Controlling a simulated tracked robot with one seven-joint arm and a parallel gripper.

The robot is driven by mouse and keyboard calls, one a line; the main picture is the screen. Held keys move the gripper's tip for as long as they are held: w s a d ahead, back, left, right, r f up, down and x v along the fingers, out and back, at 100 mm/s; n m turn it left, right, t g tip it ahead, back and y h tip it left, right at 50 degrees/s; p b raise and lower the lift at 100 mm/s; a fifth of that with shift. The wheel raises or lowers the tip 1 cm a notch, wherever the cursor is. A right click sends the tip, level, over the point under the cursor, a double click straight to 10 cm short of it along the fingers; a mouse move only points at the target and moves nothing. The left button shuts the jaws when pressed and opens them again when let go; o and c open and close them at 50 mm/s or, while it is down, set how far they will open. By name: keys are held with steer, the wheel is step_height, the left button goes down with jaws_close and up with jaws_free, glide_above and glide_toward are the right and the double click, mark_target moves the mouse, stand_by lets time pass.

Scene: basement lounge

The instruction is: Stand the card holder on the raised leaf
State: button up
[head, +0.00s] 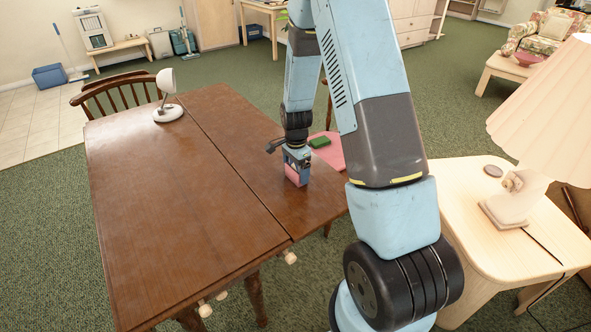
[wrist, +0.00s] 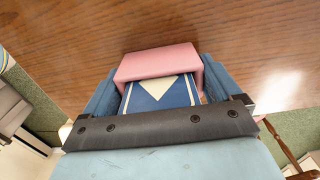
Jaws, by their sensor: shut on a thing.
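The card holder (head: 296,176) is a small pink box, with blue and cream cards showing in it in the wrist view. My gripper (head: 297,160) points down and is shut on the card holder (wrist: 158,62), one blue finger on each side. The raised leaf (head: 240,150) is the brown wooden part of the table right of the long seam. The holder looks upright, at or just above the leaf, right of its middle. I cannot tell whether its underside touches the wood.
A white desk lamp (head: 168,100) stands at the table's far end. A chair with a pink seat (head: 330,156) and a green item (head: 319,142) is beyond the leaf. A pale side table (head: 465,205) with a lamp stands at right. The main tabletop (head: 165,200) is clear.

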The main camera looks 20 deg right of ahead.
steer(key=o, duration=0.7)
steer(key=shift+o, duration=0.2)
steer(key=shift+r, duration=0.1)
